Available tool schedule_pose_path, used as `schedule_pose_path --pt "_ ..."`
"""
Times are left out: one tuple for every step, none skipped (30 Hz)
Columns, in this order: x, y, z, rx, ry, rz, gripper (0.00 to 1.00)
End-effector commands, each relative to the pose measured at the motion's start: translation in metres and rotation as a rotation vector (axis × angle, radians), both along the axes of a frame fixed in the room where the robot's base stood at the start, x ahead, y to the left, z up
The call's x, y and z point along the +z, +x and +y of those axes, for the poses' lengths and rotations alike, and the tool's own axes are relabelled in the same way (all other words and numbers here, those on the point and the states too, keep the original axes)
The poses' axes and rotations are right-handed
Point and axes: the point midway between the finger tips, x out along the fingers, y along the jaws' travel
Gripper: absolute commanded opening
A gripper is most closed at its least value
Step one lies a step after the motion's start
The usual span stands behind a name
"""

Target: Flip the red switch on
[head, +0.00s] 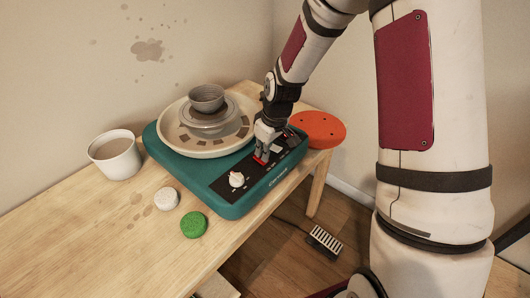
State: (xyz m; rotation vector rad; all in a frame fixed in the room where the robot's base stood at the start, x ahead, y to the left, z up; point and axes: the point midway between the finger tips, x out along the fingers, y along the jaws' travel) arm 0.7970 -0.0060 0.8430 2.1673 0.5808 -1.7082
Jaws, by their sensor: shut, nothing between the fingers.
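The red switch (261,160) sits on the black control panel (226,184) of a teal pottery wheel (232,207). My gripper (262,153) is shut and empty, pointing down, with its fingertips right at the red switch. I cannot tell whether they touch it. The fingers hide part of the switch, so its position is not clear. A white knob (236,179) is on the panel, left of the switch. A small red spot (285,133) shows on the panel behind my gripper.
A clay pot (207,97) stands on the wheel head (190,150). A white cup (115,155), a white disc (166,198) and a green disc (194,224) are on the wooden table (100,240). An orange disc (322,127) is at the right. A foot pedal (324,241) lies on the floor.

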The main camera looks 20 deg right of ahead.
Motion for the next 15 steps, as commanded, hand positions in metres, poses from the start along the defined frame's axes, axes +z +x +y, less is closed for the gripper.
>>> schedule_pose_path --pt "0.0001 0.0027 0.0014 0.001 -0.001 -0.001 0.00" --pt "0.0005 0.0041 0.0020 0.001 -0.001 -0.001 0.00" --pt "0.0008 0.0056 0.0030 0.001 0.000 -0.002 0.00" --pt "0.0011 0.0065 0.0038 0.001 -0.001 -0.001 0.00" --pt "0.0012 0.0074 0.0044 0.001 -0.001 -0.001 0.00" --pt "0.0014 0.0081 0.0049 0.001 0.000 -0.001 0.00" --pt "0.0016 0.0083 0.0052 0.001 0.000 0.000 0.00" --pt "0.0017 0.0086 0.0053 0.001 0.000 0.000 0.00" --pt "0.0018 0.0086 0.0053 0.000 0.000 0.000 0.00" --pt "0.0019 0.0085 0.0053 0.000 0.000 0.000 0.00" --pt "0.0019 0.0085 0.0053 0.000 0.000 0.000 0.00" --pt "0.0020 0.0085 0.0051 0.000 0.000 0.000 0.00" --pt "0.0020 0.0085 0.0051 0.000 0.000 0.000 0.00" --pt "0.0020 0.0085 0.0051 0.000 0.000 0.000 0.00" --pt "0.0021 0.0086 0.0052 0.000 0.000 0.000 0.00"
